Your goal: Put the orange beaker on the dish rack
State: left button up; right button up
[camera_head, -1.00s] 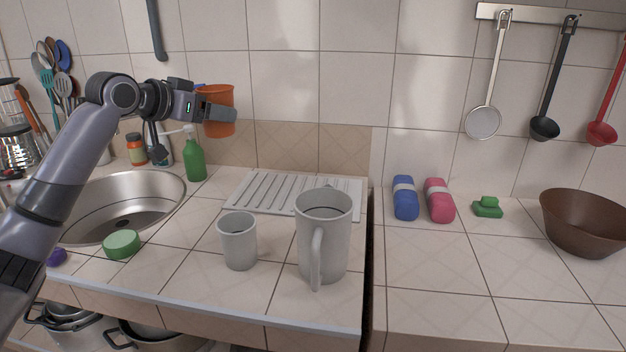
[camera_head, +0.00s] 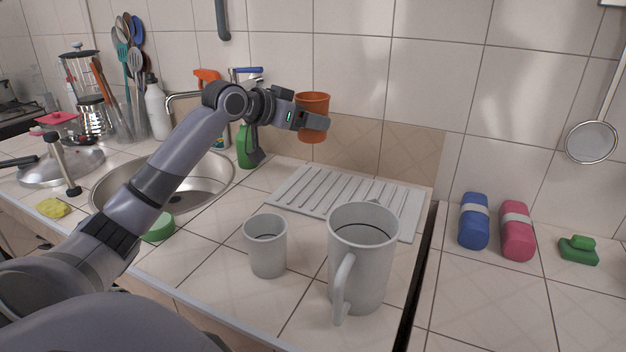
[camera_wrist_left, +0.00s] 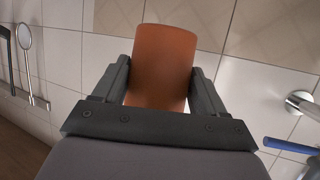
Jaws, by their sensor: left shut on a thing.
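The orange beaker (camera_head: 314,103) is held upright in the air by my left gripper (camera_head: 318,121). In the left wrist view the beaker (camera_wrist_left: 162,62) sits between the two fingers of my left gripper (camera_wrist_left: 161,85), which are shut on it. The dish rack (camera_head: 350,198) is a flat, light grey ribbed board on the counter. The beaker is above and behind the rack's back left part, with a gap below it. The front right of the rack is partly hidden by the large mug. My right gripper is not in view.
A large grey mug (camera_head: 361,262) and a smaller grey cup (camera_head: 267,247) stand in front of the rack. The tiled wall is close behind. Blue (camera_head: 473,222) and pink (camera_head: 517,232) items lie to the right.

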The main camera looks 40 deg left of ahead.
pick_arm(q)
notch_tip(320, 180, down, 14)
jog(key=shift+r, duration=0.1)
dwell(0.4)
jog(key=o, duration=1.3)
jog(key=shift+o, duration=0.2)
jog(key=shift+r, duration=0.1)
jog(key=shift+s+a+r, duration=0.1)
jog(key=shift+s, duration=0.45)
jog(key=d+b+v, duration=0.1)
jog(key=v, duration=0.9)
jog(key=shift+s+a+r, duration=0.25)
jog(key=shift+s+a, duration=0.05)
jog(key=shift+a, duration=0.15)
